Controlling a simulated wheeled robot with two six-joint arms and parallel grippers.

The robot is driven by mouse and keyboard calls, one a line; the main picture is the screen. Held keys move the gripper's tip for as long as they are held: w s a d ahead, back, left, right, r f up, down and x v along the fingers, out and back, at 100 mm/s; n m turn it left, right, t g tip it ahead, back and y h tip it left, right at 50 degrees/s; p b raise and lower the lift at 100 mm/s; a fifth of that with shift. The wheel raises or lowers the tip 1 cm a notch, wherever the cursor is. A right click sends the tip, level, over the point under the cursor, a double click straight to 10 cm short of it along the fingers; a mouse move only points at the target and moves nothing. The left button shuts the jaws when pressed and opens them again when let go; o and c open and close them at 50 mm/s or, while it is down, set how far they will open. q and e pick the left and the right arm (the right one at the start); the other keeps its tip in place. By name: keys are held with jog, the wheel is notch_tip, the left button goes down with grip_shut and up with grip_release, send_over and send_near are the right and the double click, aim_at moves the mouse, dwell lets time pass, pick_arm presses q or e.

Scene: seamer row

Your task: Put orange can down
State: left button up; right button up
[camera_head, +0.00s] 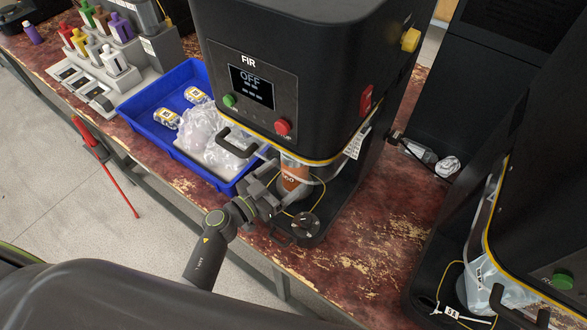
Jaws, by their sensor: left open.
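The orange can (294,178) stands upright inside the black seamer marked FIR (309,80), under its head and behind a clear guard. My left gripper (277,190) reaches in from the lower left, with its fingers open close beside the can. Whether a finger touches the can cannot be told, and the can's base is partly hidden. The seamer's screen reads OFF. My right gripper is not in view.
A blue tray (150,131) left of the seamer holds clear plastic bags and yellow-white cans. Coloured bottles (113,60) stand in a rack at the far left. A second seamer (540,230) stands at right. Worn red tabletop (375,245) lies clear between the machines.

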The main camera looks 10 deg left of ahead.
pick_arm(q)
jog(key=v, duration=0.7)
jog(key=shift+s+b, duration=0.2)
jog(key=shift+b, duration=0.15)
jog(key=shift+a, duration=0.15)
